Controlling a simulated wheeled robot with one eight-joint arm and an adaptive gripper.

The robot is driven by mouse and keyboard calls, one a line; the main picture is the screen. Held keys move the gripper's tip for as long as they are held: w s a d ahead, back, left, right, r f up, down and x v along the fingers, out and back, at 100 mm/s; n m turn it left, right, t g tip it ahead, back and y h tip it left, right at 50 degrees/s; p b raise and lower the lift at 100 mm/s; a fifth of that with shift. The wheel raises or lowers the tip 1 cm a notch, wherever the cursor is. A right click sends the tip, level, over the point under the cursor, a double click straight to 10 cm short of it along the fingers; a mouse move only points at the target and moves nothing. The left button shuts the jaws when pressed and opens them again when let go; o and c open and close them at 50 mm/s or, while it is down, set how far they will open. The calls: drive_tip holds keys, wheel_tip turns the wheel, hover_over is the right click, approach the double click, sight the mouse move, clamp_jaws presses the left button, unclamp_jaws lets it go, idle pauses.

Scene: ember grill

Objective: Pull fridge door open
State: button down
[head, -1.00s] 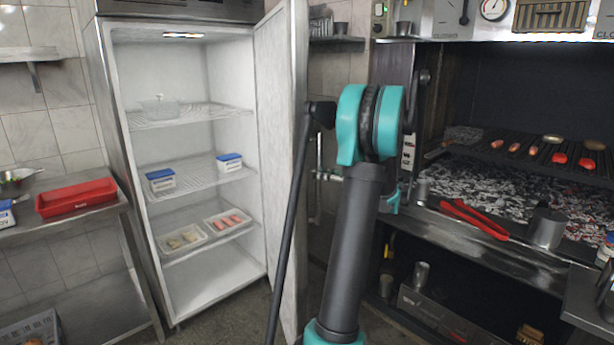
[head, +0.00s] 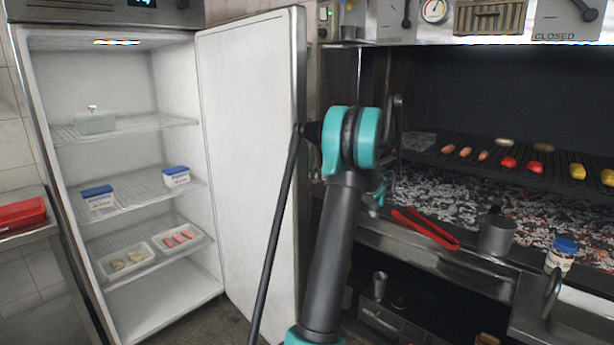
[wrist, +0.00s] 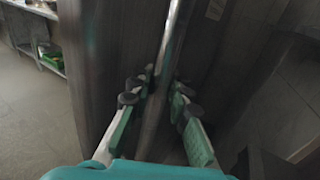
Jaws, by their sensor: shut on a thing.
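The fridge door (head: 250,165) stands open on the right side of the fridge (head: 115,190), its white inner face showing in the head view. In the wrist view the steel door handle (wrist: 170,45) runs between the two fingers of my gripper (wrist: 160,88). My gripper is shut on that handle, with the door's grey outer face beyond it. In the head view my arm covers the area, and the gripper and handle are mostly hidden.
The fridge shelves hold a glass dish (head: 95,122), blue-lidded tubs (head: 98,198) and food trays (head: 125,262). The ember grill (head: 480,195) with red tongs (head: 425,228) and a metal cup (head: 496,236) stands close on the right. A red tray (head: 22,214) is at far left.

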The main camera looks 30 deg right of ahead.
drive_tip(key=shift+s, duration=0.1)
drive_tip(key=c, duration=1.4)
unclamp_jaws()
drive_tip(key=v, duration=1.2)
drive_tip(key=shift+r, duration=0.1)
